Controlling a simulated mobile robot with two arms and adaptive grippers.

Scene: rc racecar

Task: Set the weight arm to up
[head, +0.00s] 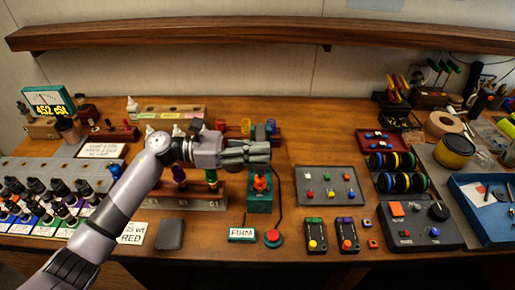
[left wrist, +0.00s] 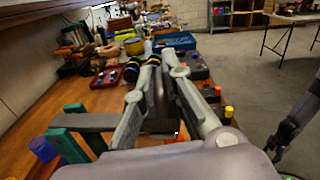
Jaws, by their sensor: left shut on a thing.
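The teal stand (head: 260,202) with an orange part stands behind the FIRM card (head: 242,234). My left gripper (head: 262,151) is above the top of this stand, its fingers pointing right. In the left wrist view, teal posts (left wrist: 72,142) and a grey bar (left wrist: 90,122) show left of the fingers. The bar runs up to the left finger and appears to be the weight arm. The left gripper (left wrist: 161,62) is shut on it; the fingers hide most of the grip and the arm's exact tilt. My right gripper does not show clearly.
A red button (head: 272,238) on a cable is in front of the stand. A grey tray (head: 303,199) with coloured pieces is to the right, two small control boxes in front of it. Bottles crowd the left. A wooden shelf (head: 200,36) runs along the wall above.

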